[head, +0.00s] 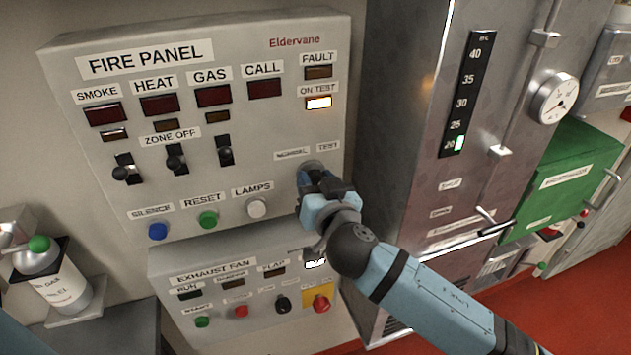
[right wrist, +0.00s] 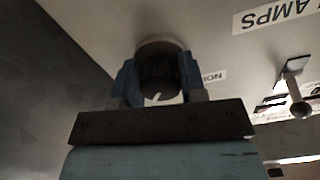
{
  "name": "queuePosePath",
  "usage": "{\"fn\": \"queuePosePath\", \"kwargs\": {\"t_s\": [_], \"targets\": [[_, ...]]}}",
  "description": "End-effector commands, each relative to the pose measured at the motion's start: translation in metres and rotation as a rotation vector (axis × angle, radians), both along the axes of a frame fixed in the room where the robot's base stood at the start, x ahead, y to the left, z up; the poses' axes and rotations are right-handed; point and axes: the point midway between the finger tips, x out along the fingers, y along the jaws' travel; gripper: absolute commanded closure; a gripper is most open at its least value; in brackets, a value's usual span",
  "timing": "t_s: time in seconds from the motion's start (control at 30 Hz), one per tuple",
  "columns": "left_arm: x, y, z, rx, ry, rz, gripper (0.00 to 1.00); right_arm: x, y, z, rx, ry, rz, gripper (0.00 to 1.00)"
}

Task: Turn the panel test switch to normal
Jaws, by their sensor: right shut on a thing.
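The fire panel (head: 235,135) is on the wall in the head view. Its test switch (head: 312,166) is a round knob under the NORMAL and TEST labels at the panel's lower right, mostly hidden by my right gripper (head: 322,186). In the right wrist view the dark knob (right wrist: 158,76) sits between the two blue fingers of my right gripper (right wrist: 160,82), which is shut on it. A white mark shows on the knob's near end; which label it points to I cannot tell. The ON TEST lamp (head: 319,103) is lit. My left gripper is not in view.
Three zone levers (head: 176,160) and the silence, reset and lamps buttons (head: 208,219) are left of the switch. The exhaust fan panel (head: 225,260) with a red button (head: 321,303) is just below. A grey cabinet (head: 410,130) stands close on the right.

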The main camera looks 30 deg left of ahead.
Motion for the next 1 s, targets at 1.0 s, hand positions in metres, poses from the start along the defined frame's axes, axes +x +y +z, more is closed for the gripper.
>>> {"fn": "queuePosePath", "kwargs": {"t_s": [1.0], "targets": [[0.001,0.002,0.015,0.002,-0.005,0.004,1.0,0.001,-0.001,0.002,-0.463,-0.519,-0.001,0.85]]}}
